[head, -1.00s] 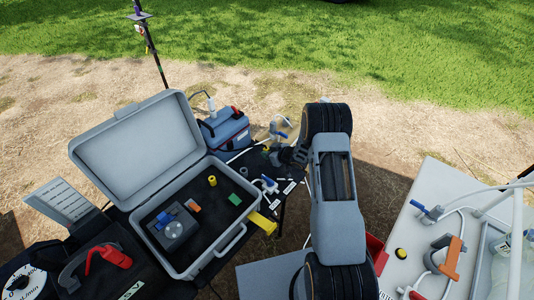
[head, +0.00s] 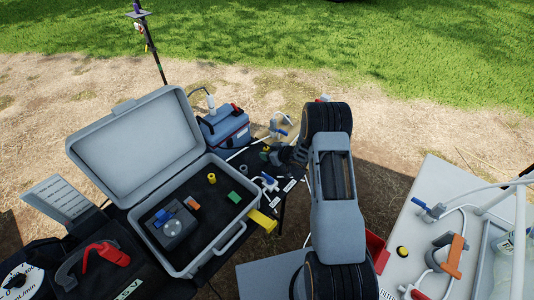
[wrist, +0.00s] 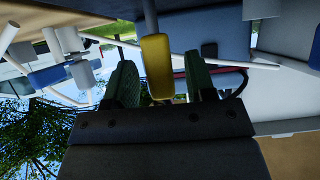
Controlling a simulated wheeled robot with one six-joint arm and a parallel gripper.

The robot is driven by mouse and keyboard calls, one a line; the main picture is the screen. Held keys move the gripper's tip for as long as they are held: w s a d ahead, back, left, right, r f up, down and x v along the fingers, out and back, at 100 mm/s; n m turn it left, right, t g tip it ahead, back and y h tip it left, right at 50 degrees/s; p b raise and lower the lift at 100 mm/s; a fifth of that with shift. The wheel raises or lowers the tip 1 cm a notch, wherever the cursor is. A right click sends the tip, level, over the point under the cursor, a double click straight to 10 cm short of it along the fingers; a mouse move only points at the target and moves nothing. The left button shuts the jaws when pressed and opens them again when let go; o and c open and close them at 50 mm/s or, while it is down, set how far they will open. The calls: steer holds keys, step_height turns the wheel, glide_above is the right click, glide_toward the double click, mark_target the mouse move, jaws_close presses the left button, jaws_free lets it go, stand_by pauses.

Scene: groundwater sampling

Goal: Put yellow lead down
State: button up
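In the wrist view, the yellow lead (wrist: 156,66) shows as a yellow grip on a grey stem, between the two green fingers of my gripper (wrist: 160,80). The fingers stand apart, with a visible gap between the yellow grip and the right finger, and a narrower one at the left. My gripper is open around it. In the head view, my gripper (head: 272,155) is over the dark table, right of the open grey case, and a small yellow-green bit shows at its tip. The lead's far end is hidden.
The open grey case (head: 228,240) holds small parts. A blue-grey box with a handle (head: 226,128) stands behind my gripper. A blue-handled valve (head: 269,184) and small labels lie near it. A white table (head: 405,225) with tubing is at right.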

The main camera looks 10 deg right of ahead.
steer(key=shift+r, duration=0.3)
steer(key=r+v, duration=0.1)
steer(key=v, duration=1.1)
steer(key=s+d+r+m+h, duration=0.1)
steer(key=s+r+m+h, duration=0.1)
steer(key=r+h, duration=0.5)
steer(key=s+d+r+m+h, duration=0.2)
steer(key=r+m, duration=0.1)
steer(key=r, duration=0.7)
steer(key=s+a+r+m+g+y, duration=0.1)
steer(key=s+a, duration=0.3)
steer(key=s, duration=0.5)
steer(key=s+a+r+m+g+y, duration=0.1)
steer(key=s+a+r+g, duration=0.3)
steer(key=s, duration=0.5)
steer(key=shift+s+a+g, duration=0.2)
steer(key=shift+a+g, duration=0.1)
steer(key=shift+a, duration=0.45)
